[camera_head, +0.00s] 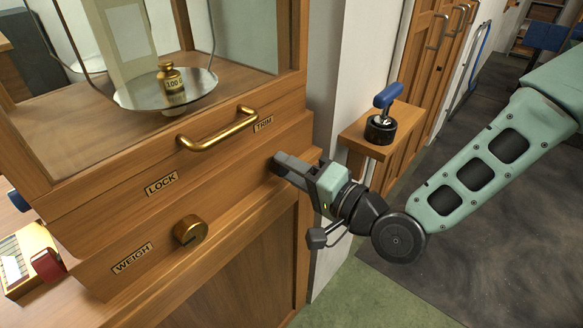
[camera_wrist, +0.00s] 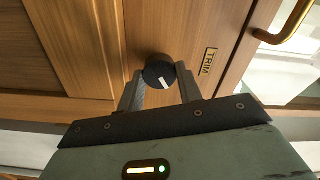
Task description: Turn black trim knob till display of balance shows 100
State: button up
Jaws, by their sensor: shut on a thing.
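The black trim knob (camera_wrist: 159,72) shows in the wrist view, round with a white mark on its face. It sits on the wooden front of the balance (camera_head: 110,215), beside the TRIM label (camera_head: 263,125). My gripper (camera_wrist: 160,82) is shut on the knob, one finger on each side. In the head view my gripper (camera_head: 280,166) reaches the balance front below the TRIM label and hides most of the knob. A brass 100 weight (camera_head: 170,78) stands on the metal pan (camera_head: 137,98) inside the glass case. I cannot see a readable display in either view.
A brass handle (camera_head: 218,133) sticks out above my gripper. A blue-handled stamp (camera_head: 384,112) stands on a small wooden shelf (camera_head: 366,148) at the right, near my arm.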

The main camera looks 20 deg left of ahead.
jog(key=shift+m, duration=0.3)
jog(key=o, duration=1)
jog(key=shift+d, duration=0.1)
jog(key=p+v, duration=0.9)
jog(key=v, duration=0.8)
jog(key=shift+s+d+f, duration=0.1)
